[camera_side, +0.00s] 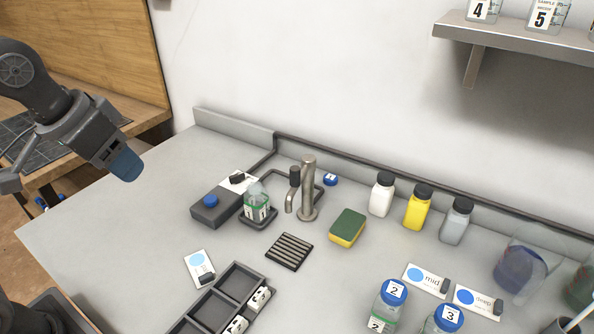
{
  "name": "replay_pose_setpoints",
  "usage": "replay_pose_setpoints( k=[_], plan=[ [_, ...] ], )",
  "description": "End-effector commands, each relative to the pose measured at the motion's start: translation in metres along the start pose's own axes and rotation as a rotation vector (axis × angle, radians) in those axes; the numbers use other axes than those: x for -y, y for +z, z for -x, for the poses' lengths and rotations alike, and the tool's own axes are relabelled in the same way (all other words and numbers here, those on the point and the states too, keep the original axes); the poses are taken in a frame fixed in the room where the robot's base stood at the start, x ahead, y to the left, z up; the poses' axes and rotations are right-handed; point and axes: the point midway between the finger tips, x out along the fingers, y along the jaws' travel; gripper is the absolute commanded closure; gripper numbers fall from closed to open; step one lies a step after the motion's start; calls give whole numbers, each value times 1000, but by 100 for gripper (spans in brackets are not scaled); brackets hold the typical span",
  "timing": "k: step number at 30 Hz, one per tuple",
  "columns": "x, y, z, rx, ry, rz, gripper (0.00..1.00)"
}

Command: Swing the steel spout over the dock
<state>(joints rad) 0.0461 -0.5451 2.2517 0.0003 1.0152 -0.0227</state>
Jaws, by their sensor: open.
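The steel spout (291,198) juts from the left of an upright steel tap column (309,188) near the back of the counter. Its tip hangs down just right of a small bottle (257,203) with a green label.
A slotted dark grate (289,251) lies in front of the tap, with a green-yellow sponge (347,228) to its right. A dark box with a blue button (211,203) is left of the bottle. Several capped bottles (417,208) stand right. The counter's left part is clear.

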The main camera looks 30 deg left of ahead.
Motion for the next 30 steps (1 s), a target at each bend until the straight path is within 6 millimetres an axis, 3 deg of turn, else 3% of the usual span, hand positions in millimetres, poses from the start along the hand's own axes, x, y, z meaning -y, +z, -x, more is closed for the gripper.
replay_pose_setpoints(
  k=[3, 8, 15, 21, 30],
  plan=[
    [-14, -51, 7, 67, 14, -20, 51],
    [-37, -111, 4, 154, 25, -45, 51],
    [-81, -184, -26, 282, 29, -84, 51],
    [-119, -218, -62, 371, 23, -114, 51],
    [-142, -228, -88, 423, 16, -132, 51]
  ],
)
